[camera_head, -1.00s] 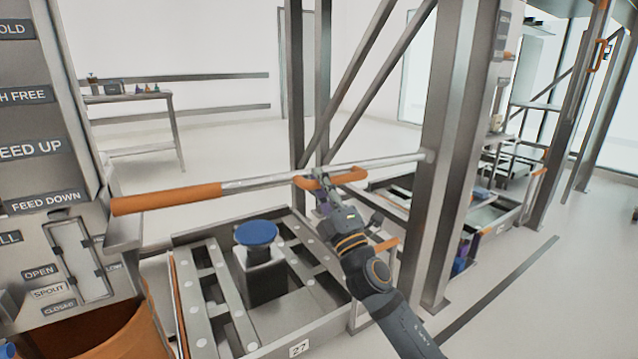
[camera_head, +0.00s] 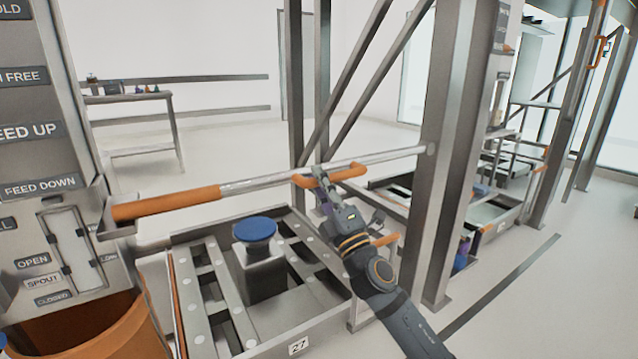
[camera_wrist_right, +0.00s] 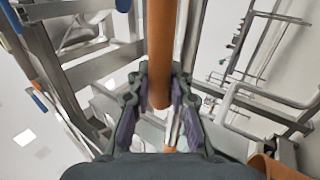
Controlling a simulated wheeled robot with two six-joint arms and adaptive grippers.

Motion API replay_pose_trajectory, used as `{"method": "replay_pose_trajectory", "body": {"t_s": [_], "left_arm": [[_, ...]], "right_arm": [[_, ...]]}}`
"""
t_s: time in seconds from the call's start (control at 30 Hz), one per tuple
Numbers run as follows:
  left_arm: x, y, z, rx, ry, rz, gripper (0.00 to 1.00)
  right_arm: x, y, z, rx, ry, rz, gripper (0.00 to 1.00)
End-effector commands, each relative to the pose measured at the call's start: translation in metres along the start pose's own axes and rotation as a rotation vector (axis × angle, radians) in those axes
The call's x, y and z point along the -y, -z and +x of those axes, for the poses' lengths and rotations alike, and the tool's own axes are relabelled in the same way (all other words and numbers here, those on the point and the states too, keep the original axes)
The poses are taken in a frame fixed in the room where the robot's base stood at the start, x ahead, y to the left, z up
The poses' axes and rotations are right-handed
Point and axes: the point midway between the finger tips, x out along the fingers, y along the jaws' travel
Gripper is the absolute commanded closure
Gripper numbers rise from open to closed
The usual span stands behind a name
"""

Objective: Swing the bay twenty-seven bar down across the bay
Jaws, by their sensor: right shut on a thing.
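The bay twenty-seven bar (camera_head: 250,184) is a silver rod with a long orange sleeve at its left end. It lies nearly level across the bay, from the grey post (camera_head: 450,150) on the right to a bracket on the left cabinet. Whether its left end rests in the bracket is unclear. An orange grip (camera_head: 346,174) juts from the bar's middle. My right gripper (camera_head: 319,180) is shut on that grip. In the right wrist view, an orange piece (camera_wrist_right: 161,45) runs between the fingers of the right gripper (camera_wrist_right: 160,78). My left gripper is not in view.
Below the bar is a slatted tray frame (camera_head: 215,310) labelled 27, with a blue-topped pedestal (camera_head: 255,229). The left cabinet (camera_head: 40,130) carries feed and spout labels, with an orange bin (camera_head: 90,335) below. A side table (camera_head: 130,98) stands behind. Open floor lies right.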

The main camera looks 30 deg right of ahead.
Motion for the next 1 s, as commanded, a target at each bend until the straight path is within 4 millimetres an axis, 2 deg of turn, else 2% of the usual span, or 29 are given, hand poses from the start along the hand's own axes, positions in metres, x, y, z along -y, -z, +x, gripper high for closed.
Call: {"method": "replay_pose_trajectory", "body": {"t_s": [0.03, 0.47, 0.5, 0.67, 1.0], "left_arm": [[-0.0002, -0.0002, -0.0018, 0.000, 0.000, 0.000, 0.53], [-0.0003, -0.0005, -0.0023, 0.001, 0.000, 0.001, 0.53], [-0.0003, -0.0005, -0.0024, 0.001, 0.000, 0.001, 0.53], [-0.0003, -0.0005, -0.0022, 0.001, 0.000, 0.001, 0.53], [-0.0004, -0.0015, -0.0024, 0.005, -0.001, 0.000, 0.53]], "right_arm": [[0.0068, -0.0001, -0.0032, -0.001, 0.011, -0.004, 1.00], [0.0096, -0.0012, -0.0038, 0.001, 0.015, -0.005, 1.00], [0.0098, -0.0013, -0.0038, 0.001, 0.015, -0.005, 0.78], [0.0088, -0.0014, -0.0034, 0.002, 0.014, -0.004, 0.57], [0.0062, -0.0013, -0.0040, 0.001, 0.011, -0.007, 0.57]]}}
